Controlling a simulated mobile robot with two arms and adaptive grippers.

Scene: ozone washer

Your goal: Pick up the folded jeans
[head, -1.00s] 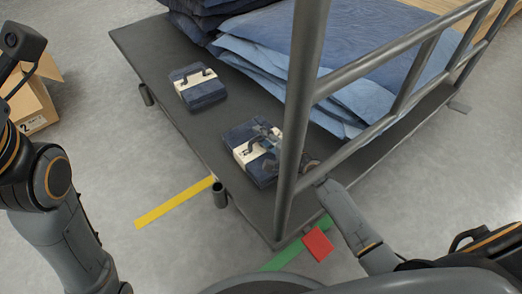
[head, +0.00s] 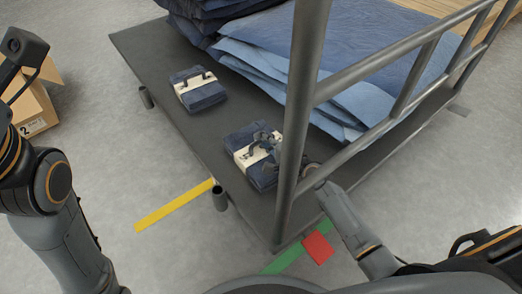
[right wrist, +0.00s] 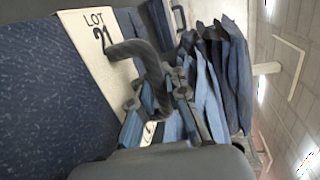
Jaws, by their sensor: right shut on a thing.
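The folded jeans (head: 262,177), a dark blue bundle with a cream band and a dark handle, are at the near end of a dark cart deck, beside a grey post. My right gripper (head: 263,142) is shut on them at the handle, partly hidden by the post. I cannot tell whether the bundle is clear of the deck. In the right wrist view, the cream band (right wrist: 95,45) reads "LOT 21" and the gripper's dark fingers cover part of the bundle. My left arm is at the left edge; its gripper is not in view.
A second folded bundle (head: 205,97) lies on the cart deck (head: 150,62) farther left. Large stacks of blue denim (head: 375,65) fill the back. The cart's grey post and rails (head: 303,110) stand close to my right arm. A cardboard box (head: 38,108) stands at far left.

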